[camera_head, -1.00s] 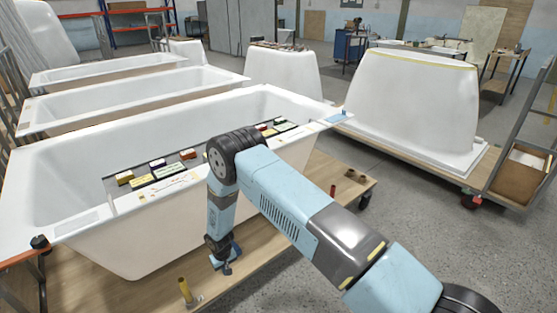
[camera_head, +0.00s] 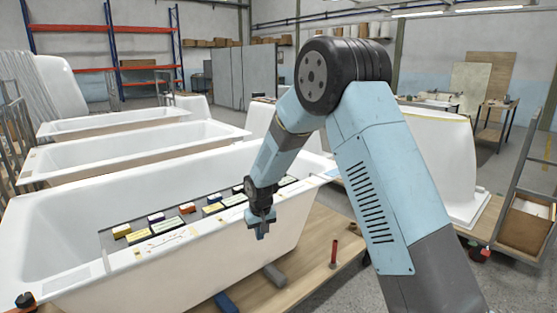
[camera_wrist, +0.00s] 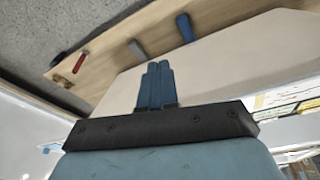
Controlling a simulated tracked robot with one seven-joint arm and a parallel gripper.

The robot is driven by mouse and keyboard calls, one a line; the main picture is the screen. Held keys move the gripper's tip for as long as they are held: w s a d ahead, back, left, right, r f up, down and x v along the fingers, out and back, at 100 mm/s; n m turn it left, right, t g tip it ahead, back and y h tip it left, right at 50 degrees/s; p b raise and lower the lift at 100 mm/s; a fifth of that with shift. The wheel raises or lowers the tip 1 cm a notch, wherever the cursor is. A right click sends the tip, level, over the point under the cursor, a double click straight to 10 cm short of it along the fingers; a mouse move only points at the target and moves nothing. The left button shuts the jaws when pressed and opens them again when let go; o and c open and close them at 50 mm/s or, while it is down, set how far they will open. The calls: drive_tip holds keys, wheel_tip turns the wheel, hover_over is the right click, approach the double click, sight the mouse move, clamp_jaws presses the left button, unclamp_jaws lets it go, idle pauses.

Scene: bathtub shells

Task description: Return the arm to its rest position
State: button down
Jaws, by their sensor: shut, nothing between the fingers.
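My arm rises in front of the body camera, with its elbow high and its forearm angled down to the left. My gripper (camera_head: 262,232) hangs at the near side of the closest white bathtub shell (camera_head: 120,240), in front of its rim as seen in the body view. In the wrist view my gripper (camera_wrist: 157,68) shows its two blue fingers pressed together, with nothing between them. The fingers point toward the tub's pale outer wall and the wooden board (camera_wrist: 110,78). I cannot tell the exact gap between gripper and tub.
A tray of small coloured blocks (camera_head: 190,208) spans the closest tub. More tub shells (camera_head: 130,150) stand behind. A trolley (camera_head: 525,225) is at right.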

drive_tip(key=s+d+r+m+t, duration=0.1)
drive_tip(key=s+d+r, duration=0.5)
drive_tip(key=d+r, duration=0.45)
drive_tip(key=s+d+r+m+t, duration=0.1)
drive_tip(key=s+d+r, duration=0.55)
drive_tip(key=r, duration=0.65)
drive_tip(key=s+d+r+m, duration=0.1)
drive_tip(key=s+d+r, duration=0.1)
drive_tip(key=s+d, duration=0.2)
drive_tip(key=s+d+r, duration=0.2)
drive_tip(key=s+d, duration=0.2)
drive_tip(key=s, duration=0.7)
drive_tip(key=s+d+r+m+t, duration=0.1)
drive_tip(key=s+d+r, duration=0.1)
drive_tip(key=s+d, duration=0.3)
drive_tip(key=shift+s+r+m+h, duration=0.3)
drive_tip(key=shift+s+r, duration=0.05)
drive_tip(key=shift+s, duration=1.25)
